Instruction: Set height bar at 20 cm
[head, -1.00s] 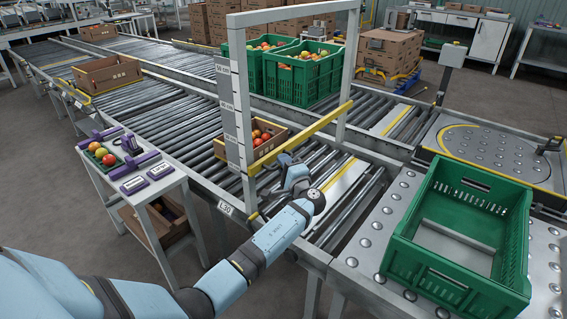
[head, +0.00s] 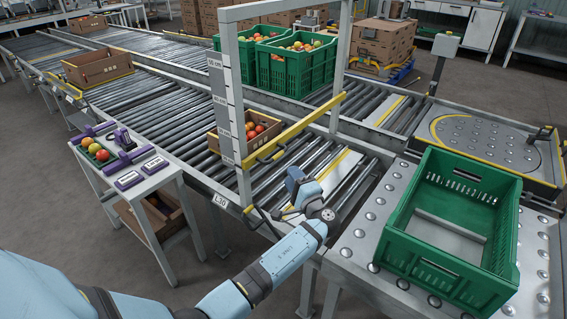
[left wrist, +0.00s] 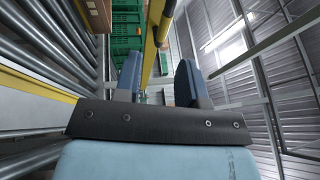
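The bar's left end is low on this scale. My left gripper (head: 299,184) is below and right of the handle, apart from it. In the left wrist view its two fingers (left wrist: 158,80) are spread, with the yellow bar visible beyond the gap. My right gripper is not in view.
A cardboard box of tomatoes (head: 230,143) sits on the rollers just behind the frame. An empty green crate (head: 395,240) stands on the ball table at right. A small side table (head: 150,182) with tomatoes and purple tools is at left.

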